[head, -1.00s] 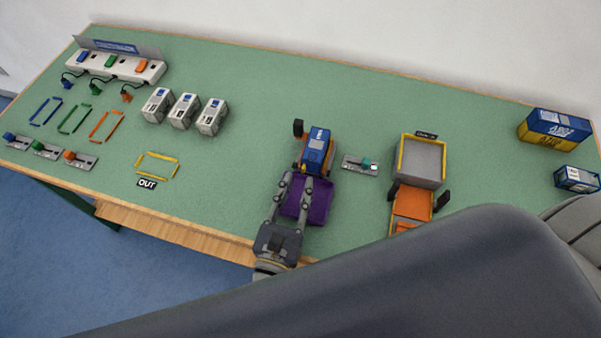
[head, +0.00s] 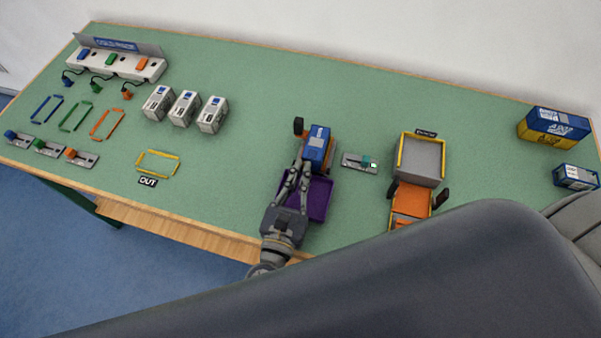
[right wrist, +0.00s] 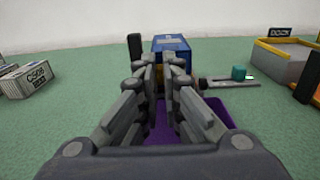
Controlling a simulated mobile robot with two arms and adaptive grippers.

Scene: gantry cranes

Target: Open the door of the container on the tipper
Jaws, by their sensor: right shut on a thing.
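The blue container (head: 319,143) sits on the tipper (head: 332,157) near the middle of the table; it also shows in the right wrist view (right wrist: 172,44). Its door side faces my right gripper (head: 304,165). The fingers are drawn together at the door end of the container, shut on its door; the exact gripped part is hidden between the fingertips. In the right wrist view the fingertips (right wrist: 166,58) meet just in front of the blue container. A purple bin (head: 320,197) lies under the fingers. My left gripper is not in view.
A small lever panel (head: 350,160) stands right of the tipper. Further right are a grey dock tray (head: 421,156) with a yellow rim and an orange vehicle (head: 411,201). Several grey-white containers (head: 185,108) stand to the left. The table between them and the tipper is clear.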

